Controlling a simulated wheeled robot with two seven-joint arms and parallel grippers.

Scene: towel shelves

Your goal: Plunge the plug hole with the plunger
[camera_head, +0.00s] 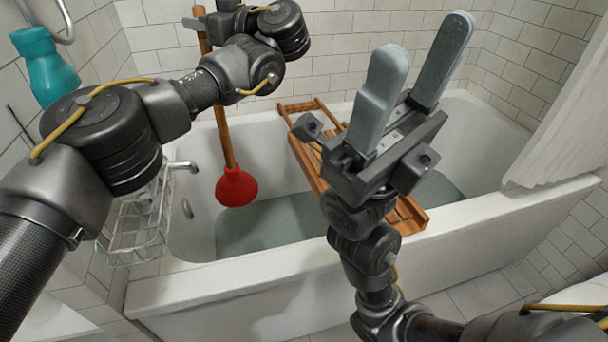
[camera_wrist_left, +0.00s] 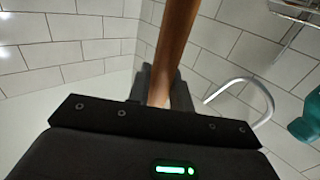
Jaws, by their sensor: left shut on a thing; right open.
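The plunger has a red rubber cup (camera_head: 236,187) and a wooden handle (camera_head: 222,125). It hangs nearly upright, cup down, over the left end of the bathtub. My left gripper (camera_head: 199,22) is shut on the upper handle; the wooden handle (camera_wrist_left: 176,45) also shows between its fingers in the left wrist view. The cup appears above the greyish water (camera_head: 270,222) in the tub; I cannot tell whether it touches it. The plug hole is not visible. My right gripper (camera_head: 412,75) is open and empty, fingers pointing up, in front of the tub.
The white bathtub (camera_head: 230,283) has a raised front rim. A wooden rack (camera_head: 302,152) lies across it, partly behind my right gripper. A wire basket (camera_head: 137,225) and a faucet (camera_head: 183,166) are at the left. A teal bottle (camera_head: 45,68) is at upper left, a white curtain (camera_head: 560,135) at right.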

